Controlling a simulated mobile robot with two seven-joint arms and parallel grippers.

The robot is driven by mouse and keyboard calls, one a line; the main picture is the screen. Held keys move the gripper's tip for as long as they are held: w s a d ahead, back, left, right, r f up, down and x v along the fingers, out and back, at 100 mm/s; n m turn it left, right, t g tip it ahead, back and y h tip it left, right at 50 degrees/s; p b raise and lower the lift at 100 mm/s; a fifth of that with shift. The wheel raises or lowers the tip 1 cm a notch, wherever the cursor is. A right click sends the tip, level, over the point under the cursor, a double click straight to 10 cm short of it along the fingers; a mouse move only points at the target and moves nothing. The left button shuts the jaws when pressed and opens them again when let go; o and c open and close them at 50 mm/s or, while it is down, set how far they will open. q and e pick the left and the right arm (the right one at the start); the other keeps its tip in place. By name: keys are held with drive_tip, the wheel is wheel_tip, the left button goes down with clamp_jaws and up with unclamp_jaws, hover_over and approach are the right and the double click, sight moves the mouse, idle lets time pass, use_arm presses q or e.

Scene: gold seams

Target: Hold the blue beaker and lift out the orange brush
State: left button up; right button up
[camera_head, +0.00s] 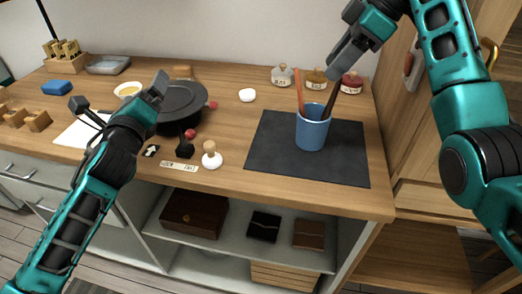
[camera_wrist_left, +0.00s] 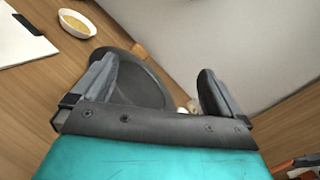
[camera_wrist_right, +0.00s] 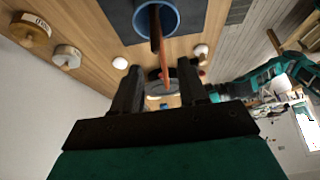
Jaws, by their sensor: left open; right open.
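The blue beaker (camera_head: 312,132) stands upright on a dark mat at the right of the table. The orange brush (camera_head: 299,92) and a dark-handled brush (camera_head: 330,100) stick up out of it; their lower ends are hidden inside. My right gripper (camera_head: 341,50) is open and empty, above the beaker. In the right wrist view the beaker (camera_wrist_right: 172,22) is at the top, and the orange brush (camera_wrist_right: 164,62) appears between the two fingers. My left gripper (camera_head: 120,94) is open and empty over the left part of the table, well apart from the beaker.
The dark mat (camera_head: 265,150) has bare room left of the beaker. Several stoppered jars (camera_head: 316,80) stand behind the beaker. A white knobbed stamp (camera_head: 212,160) is at the front edge.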

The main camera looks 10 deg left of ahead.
use_arm(q)
drive_tip(key=w+d+r+m+t+h, duration=0.2)
drive_tip(key=w+d+r+m, duration=0.15)
drive_tip(key=d+m, duration=0.45)
drive_tip(key=m+g+h, duration=0.3)
drive_tip(key=m+h, duration=0.3)
drive_tip(key=h, duration=0.2)
approach(318, 116)
drive_tip(key=v, duration=0.4)
drive_tip(key=shift+w+a, duration=0.1)
drive_tip(key=shift+a, duration=0.15)
drive_tip(key=shift+w+d, duration=0.2)
drive_tip(key=x, duration=1.2)
drive_tip(key=shift+w+d+r, duration=0.1)
drive_tip(key=c, duration=1.1)
drive_tip(key=shift+c, duration=0.2)
use_arm(e)
drive_tip(key=shift+o, duration=0.2)
